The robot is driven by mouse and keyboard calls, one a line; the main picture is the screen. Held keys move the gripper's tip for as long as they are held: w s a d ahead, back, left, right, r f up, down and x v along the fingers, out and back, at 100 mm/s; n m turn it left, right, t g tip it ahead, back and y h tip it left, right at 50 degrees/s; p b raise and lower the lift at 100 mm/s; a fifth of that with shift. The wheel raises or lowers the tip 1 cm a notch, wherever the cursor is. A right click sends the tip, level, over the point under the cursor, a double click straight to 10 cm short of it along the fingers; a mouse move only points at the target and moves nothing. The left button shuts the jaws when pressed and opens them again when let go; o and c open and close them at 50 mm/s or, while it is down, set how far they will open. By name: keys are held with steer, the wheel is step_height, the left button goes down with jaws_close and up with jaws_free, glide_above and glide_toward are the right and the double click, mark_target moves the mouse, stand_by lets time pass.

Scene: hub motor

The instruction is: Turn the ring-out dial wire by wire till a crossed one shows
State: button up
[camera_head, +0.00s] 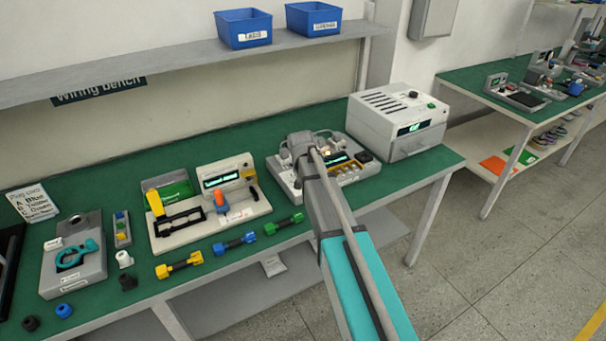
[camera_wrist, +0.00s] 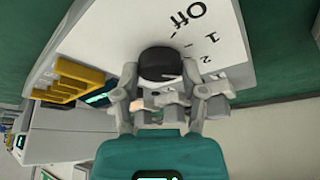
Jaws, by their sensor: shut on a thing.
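The ring-out tester (camera_head: 285,184) is a pale box on the green bench, partly hidden by my arm in the head view. It carries a small lit display (camera_head: 338,161) and a yellow row of terminals (camera_head: 348,177), which also shows in the wrist view (camera_wrist: 72,82). Its round black dial (camera_wrist: 160,64) sits beside printed marks reading Off, 1 and 2. My gripper (camera_wrist: 162,88) is shut on the dial, with a finger on either side. The dial is hidden in the head view.
A white bench instrument (camera_head: 397,122) stands close to the right of the tester. A pale fixture (camera_head: 215,222) with yellow, blue and green connectors in front lies left. A grey shelf (camera_head: 180,68) with blue bins runs above the bench.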

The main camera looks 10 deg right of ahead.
steer(key=o, duration=1.2)
steer(key=shift+c, duration=0.2)
stand_by(0.8)
